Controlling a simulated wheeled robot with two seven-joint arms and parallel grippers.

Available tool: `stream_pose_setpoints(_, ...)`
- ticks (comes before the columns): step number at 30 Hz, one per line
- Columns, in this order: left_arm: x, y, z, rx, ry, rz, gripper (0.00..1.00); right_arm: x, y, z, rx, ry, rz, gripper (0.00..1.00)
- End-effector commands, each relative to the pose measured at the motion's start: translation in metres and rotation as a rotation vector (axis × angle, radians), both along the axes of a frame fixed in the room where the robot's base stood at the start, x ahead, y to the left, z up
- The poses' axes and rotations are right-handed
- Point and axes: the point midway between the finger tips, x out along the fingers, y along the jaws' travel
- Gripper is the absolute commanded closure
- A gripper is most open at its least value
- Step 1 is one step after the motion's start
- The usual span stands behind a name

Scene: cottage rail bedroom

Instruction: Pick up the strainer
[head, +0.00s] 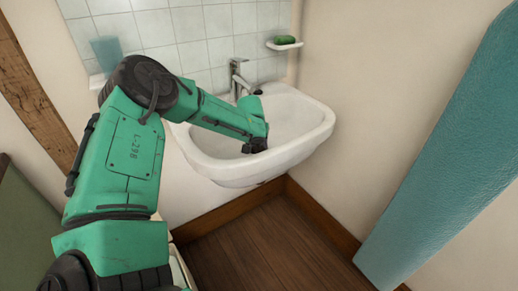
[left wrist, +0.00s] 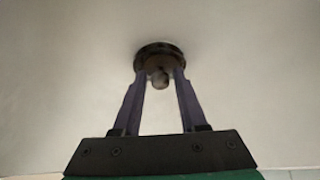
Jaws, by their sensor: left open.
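The strainer (left wrist: 159,57) is a dark round piece with a small pale knob, sitting at the drain of the white sink (head: 313,134). It shows in the left wrist view and is hidden in the head view. My left gripper (head: 255,146) is low inside the basin, and its two purple fingers (left wrist: 158,77) show in the left wrist view. They are open, one on each side of the strainer's knob, with a gap visible around the knob. Whether the tips touch the strainer I cannot tell. My right gripper is not in view.
A metal faucet (head: 238,75) stands at the sink's back, close behind my left forearm. A soap dish (head: 284,46) with a green soap is on the tiled wall. A blue-green cup (head: 106,54) stands on the left. A large teal surface (head: 440,160) borders the right.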

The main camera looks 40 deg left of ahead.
Motion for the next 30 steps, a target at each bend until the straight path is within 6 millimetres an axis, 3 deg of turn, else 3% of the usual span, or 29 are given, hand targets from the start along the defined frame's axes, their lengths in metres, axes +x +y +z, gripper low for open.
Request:
stream_pose_setpoints(3, 0.0, 0.0, 0.001, -0.001, 0.0, 0.0, 0.58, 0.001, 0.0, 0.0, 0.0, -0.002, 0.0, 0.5)
stream_pose_setpoints(4, 0.0, 0.0, 0.001, 0.0, 0.0, 0.0, 0.66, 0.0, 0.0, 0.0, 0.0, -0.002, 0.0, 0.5)
stream_pose_setpoints(6, 0.0, 0.0, 0.001, 0.0, 0.0, 0.0, 0.93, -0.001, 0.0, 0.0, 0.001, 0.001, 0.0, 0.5)
stream_pose_setpoints(7, 0.0, 0.0, 0.001, 0.0, 0.0, 0.0, 1.0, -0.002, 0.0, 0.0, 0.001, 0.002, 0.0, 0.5)
stream_pose_setpoints(17, 0.0, 0.0, 0.005, -0.001, -0.002, 0.0, 1.0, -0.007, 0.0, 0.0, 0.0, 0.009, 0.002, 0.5)
stream_pose_setpoints(22, 0.001, 0.0, 0.041, -0.002, -0.007, 0.001, 1.0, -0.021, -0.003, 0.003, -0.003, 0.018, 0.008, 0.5)
stream_pose_setpoints(27, 0.0, 0.0, 0.084, -0.001, -0.004, -0.001, 1.0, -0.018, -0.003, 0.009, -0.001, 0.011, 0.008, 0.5)
stream_pose_setpoints(30, -0.002, 0.003, 0.099, -0.001, -0.002, -0.002, 1.0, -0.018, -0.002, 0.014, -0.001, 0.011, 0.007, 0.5)
